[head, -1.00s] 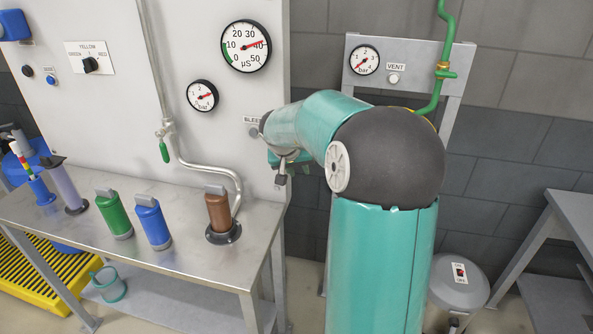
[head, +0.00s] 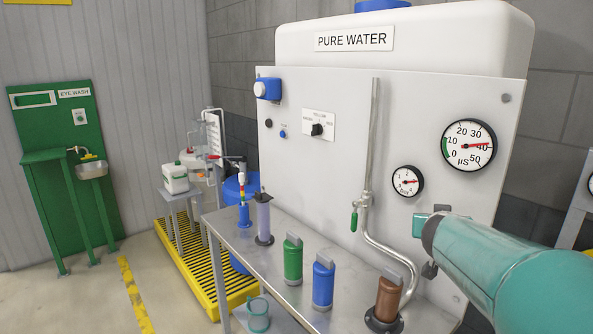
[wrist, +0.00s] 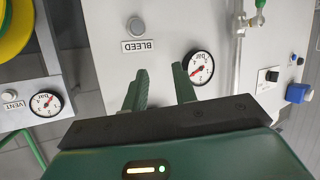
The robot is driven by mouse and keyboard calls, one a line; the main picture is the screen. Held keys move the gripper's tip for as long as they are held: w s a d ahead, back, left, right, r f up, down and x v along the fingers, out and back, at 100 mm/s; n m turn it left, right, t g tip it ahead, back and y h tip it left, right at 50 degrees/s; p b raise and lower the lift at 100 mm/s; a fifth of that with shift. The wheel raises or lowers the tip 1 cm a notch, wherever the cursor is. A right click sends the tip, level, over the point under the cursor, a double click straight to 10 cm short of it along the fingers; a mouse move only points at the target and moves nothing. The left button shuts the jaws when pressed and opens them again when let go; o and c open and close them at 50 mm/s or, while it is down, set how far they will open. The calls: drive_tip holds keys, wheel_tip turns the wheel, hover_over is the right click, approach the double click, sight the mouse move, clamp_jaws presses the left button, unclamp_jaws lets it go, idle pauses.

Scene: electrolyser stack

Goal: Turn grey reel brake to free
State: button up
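I cannot make out a grey reel brake in either view now. A round yellow and green thing (wrist: 14,30), perhaps a reel, is cut off at the upper left of the wrist view; no brake shows clearly on it. My gripper (wrist: 160,86) has its two dark green fingers apart with nothing between them. It points toward the pale panel (wrist: 160,60), between the BLEED label (wrist: 138,46) and a small bar gauge (wrist: 198,67). In the head view my gripper (head: 431,228) is in front of the same panel, at the right.
The steel bench (head: 262,270) carries green (head: 292,258), blue (head: 323,282) and brown (head: 388,298) fittings. A bent pipe (head: 372,240) with a green handle runs down the panel. Yellow grating (head: 190,255) and a green eye wash (head: 60,170) stand left; floor there is open.

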drive_tip(key=s+a+r+n+t+y, duration=0.1)
drive_tip(key=s+a+n+y, duration=0.1)
drive_tip(key=a, duration=0.3)
drive_tip(key=s+a+r+n+y, duration=0.1)
drive_tip(key=a+y, duration=0.1)
drive_tip(key=a, duration=0.3)
drive_tip(key=s+a+f+n+g+y, duration=0.1)
drive_tip(key=s+a+f+g+y, duration=0.1)
drive_tip(key=s+a, duration=0.3)
drive_tip(key=s+a+f+n+g+y, duration=0.1)
drive_tip(key=s+a+f, duration=0.4)
drive_tip(key=s, duration=0.7)
drive_tip(key=shift+s+a+f+g+y, duration=0.3)
drive_tip(key=shift+g+y, duration=0.3)
drive_tip(key=shift+g, duration=0.3)
drive_tip(key=shift+o, duration=1.4)
drive_tip(key=s+d+f+m+g+h, duration=0.1)
drive_tip(key=s+d+f+g+h, duration=0.1)
drive_tip(key=s, duration=0.6)
wheel_tip(320, 180, down, 2)
drive_tip(key=shift+s+d+f+g, duration=0.1)
drive_tip(key=shift+s+d+g, duration=0.15)
drive_tip(key=shift+d+g, duration=0.2)
drive_tip(key=shift+s+d, duration=0.1)
